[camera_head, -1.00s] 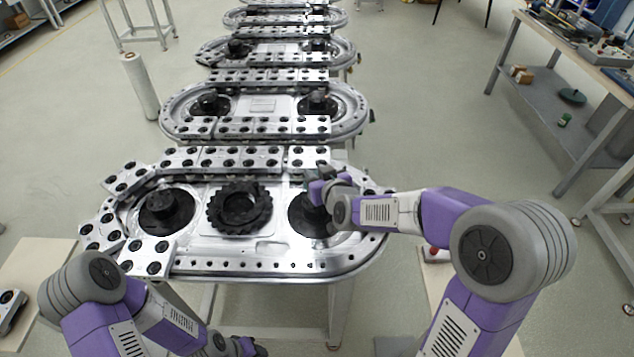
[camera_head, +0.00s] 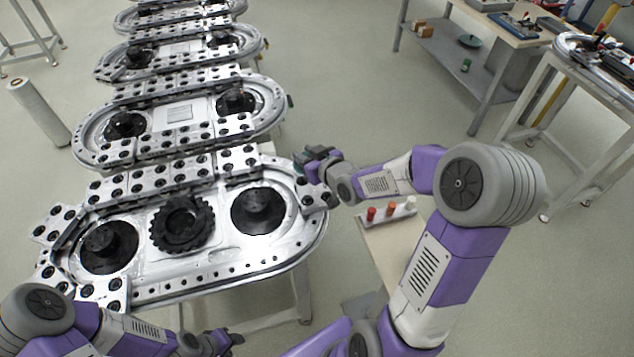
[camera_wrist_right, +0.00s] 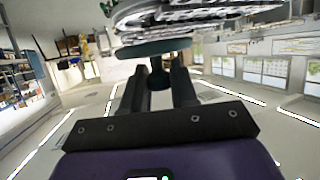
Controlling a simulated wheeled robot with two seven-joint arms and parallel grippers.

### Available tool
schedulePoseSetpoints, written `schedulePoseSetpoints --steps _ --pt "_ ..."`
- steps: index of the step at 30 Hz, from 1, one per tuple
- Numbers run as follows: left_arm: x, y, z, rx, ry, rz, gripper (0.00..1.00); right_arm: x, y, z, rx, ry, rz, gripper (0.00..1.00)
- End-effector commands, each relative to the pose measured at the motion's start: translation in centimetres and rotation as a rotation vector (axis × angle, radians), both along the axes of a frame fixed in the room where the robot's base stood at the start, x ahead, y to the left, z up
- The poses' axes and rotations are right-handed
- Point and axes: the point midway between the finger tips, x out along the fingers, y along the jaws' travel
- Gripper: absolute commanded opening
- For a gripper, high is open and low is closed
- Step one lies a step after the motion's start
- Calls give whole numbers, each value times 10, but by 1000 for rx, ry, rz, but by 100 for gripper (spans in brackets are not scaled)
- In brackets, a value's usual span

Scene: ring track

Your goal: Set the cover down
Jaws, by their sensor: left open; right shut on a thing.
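The cover shows in the right wrist view as a dark teal disc (camera_wrist_right: 153,49) with a knob between my fingers. My right gripper (camera_wrist_right: 158,78) is shut on that knob. In the head view my right gripper (camera_head: 316,155) is beside the right end of the nearest ring track (camera_head: 215,268); the cover is hard to make out there. The track's top carries two black hubs (camera_head: 258,208) (camera_head: 108,245) and a black toothed gear (camera_head: 182,222) between them. My left gripper (camera_head: 226,340) is open and empty, low in front of the track.
A small pale table (camera_head: 385,245) holds red, orange and white pieces. Further ring tracks (camera_head: 178,115) stand behind. A workbench (camera_head: 490,25) is at the back right.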

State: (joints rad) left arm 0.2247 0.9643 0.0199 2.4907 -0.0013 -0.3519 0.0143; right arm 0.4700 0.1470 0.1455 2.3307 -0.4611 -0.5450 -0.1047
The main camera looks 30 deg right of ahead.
Motion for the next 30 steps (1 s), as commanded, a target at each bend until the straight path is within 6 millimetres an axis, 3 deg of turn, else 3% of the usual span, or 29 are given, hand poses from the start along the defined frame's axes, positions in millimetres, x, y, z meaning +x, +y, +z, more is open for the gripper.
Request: schedulePoseSetpoints --steps 8,15,30 --pt "0 0 8 0 0 0 43 -12 -13 -4 6 6 4 0" --pt "0 0 -4 0 0 0 43 -13 -13 -49 8 8 5 0" --pt "0 0 -14 0 0 0 43 -12 -14 -101 6 7 4 0"
